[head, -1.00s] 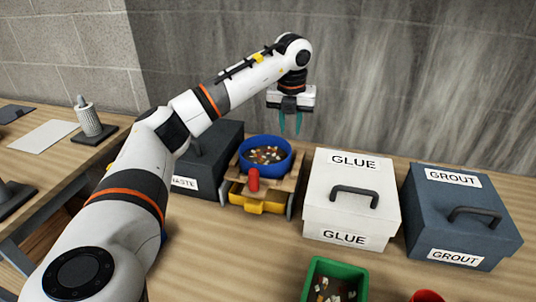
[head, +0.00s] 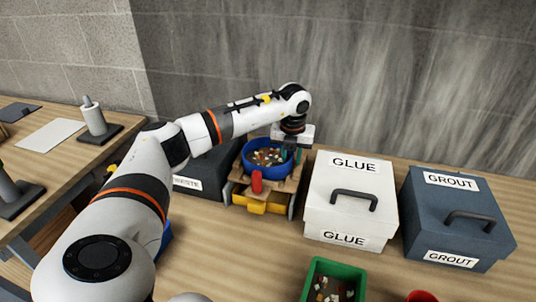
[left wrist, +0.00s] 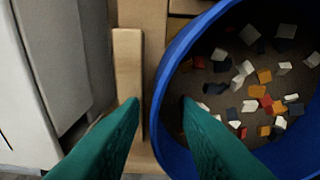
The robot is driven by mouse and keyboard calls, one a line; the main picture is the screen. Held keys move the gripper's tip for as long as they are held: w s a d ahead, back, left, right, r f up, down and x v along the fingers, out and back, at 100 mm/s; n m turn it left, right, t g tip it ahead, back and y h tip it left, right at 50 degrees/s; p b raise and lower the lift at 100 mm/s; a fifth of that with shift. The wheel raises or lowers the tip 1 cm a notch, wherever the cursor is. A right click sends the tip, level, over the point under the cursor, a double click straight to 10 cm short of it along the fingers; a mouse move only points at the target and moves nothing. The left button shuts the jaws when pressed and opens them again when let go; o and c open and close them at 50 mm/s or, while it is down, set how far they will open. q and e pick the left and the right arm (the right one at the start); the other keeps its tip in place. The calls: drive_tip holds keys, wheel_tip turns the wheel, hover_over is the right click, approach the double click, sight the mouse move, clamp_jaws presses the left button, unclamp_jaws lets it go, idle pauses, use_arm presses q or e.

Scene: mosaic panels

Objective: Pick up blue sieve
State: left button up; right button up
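The blue sieve (head: 262,174) is a round blue-rimmed bowl with mixed mosaic chips in it. It sits on a wooden stand (head: 287,187) between the waste box and the glue box. My left gripper (head: 291,154) is at the sieve's right rim, pointing down. In the left wrist view its teal fingers (left wrist: 160,106) are apart, and the sieve (left wrist: 170,75) fills the right side. The rim passes between the fingers: one is outside the wall, the other over the inside. I see no grip on the rim. My right gripper is not in view.
The white glue box (head: 318,205) stands close to the right of the stand, with the grout box (head: 424,212) beyond. The dark waste box (head: 208,170) is at left. A red knob (head: 257,182) and yellow drawer (head: 262,207) face front. A green bin (head: 322,265) stands nearer.

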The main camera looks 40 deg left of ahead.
use_arm(q)
clamp_jaws()
drive_tip(key=shift+r, duration=0.1)
